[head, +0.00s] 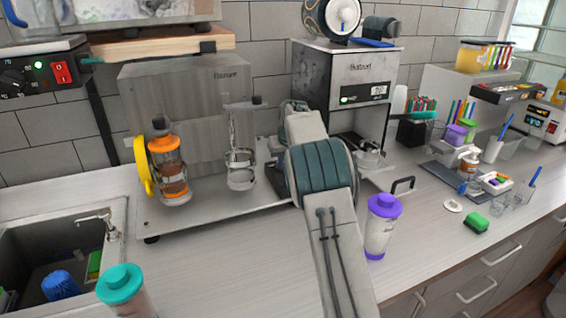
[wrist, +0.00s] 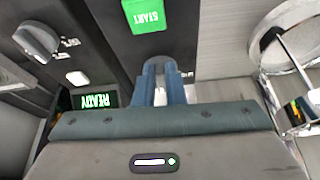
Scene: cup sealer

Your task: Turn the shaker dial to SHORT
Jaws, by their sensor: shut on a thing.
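In the wrist view, the two blue-grey fingers of my gripper (wrist: 162,80) are closed around a small grey rounded knob (wrist: 161,64) on a dark panel, which I take to be the shaker dial. The fingers cover most of it, so its pointer and any SHORT mark cannot be read. In the head view, my wrist and arm hide the gripper and the dial. The shaker machine (head: 190,85) is the grey metal unit left of my arm, with its dark control panel partly showing behind my wrist.
A green START button (wrist: 148,14) sits just beyond the fingertips. A second grey knob (wrist: 36,42) and a READY display (wrist: 95,100) are to the left. In the head view, an orange shaker cup (head: 170,170) and a purple-lidded cup (head: 380,228) stand either side of my arm.

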